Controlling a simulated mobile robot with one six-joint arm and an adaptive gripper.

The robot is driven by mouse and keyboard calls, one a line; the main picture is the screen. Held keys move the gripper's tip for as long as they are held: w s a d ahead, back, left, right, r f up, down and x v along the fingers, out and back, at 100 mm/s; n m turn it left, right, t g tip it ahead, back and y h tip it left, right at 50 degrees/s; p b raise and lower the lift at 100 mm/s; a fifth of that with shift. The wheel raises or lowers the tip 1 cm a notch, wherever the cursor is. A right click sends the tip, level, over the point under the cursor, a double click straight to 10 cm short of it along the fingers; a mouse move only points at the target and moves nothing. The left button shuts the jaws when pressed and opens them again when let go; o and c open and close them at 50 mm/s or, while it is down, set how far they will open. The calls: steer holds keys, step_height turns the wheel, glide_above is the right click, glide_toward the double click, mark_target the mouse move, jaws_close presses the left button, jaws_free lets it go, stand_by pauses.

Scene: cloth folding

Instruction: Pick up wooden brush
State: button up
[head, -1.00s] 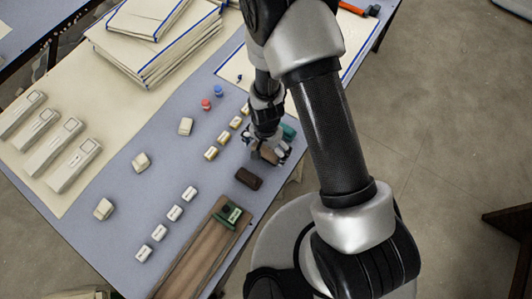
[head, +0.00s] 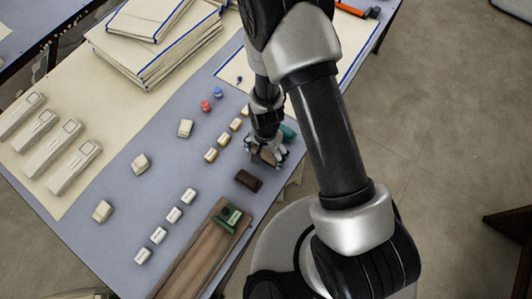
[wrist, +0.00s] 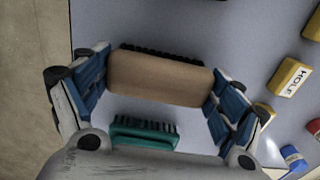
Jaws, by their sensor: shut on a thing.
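The wooden brush (wrist: 160,79) is a tan block with dark bristles along its far side in the wrist view. My gripper (wrist: 158,82) is shut on it, with the blue-padded fingers at its two short ends. In the head view my gripper (head: 267,152) is over the right part of the grey-blue table, with the brush (head: 265,159) partly hidden between its fingers. I cannot tell whether the brush touches the table.
A teal brush (wrist: 144,133) lies close beside the held one. A dark brown block (head: 248,181) lies in front of my gripper. Small yellow-and-white blocks (head: 211,155) stand to the left. A wooden tray (head: 190,262) is nearer the front edge.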

mark_target(266, 152)
step_height(266, 152, up, 20)
steer(key=p, duration=0.6)
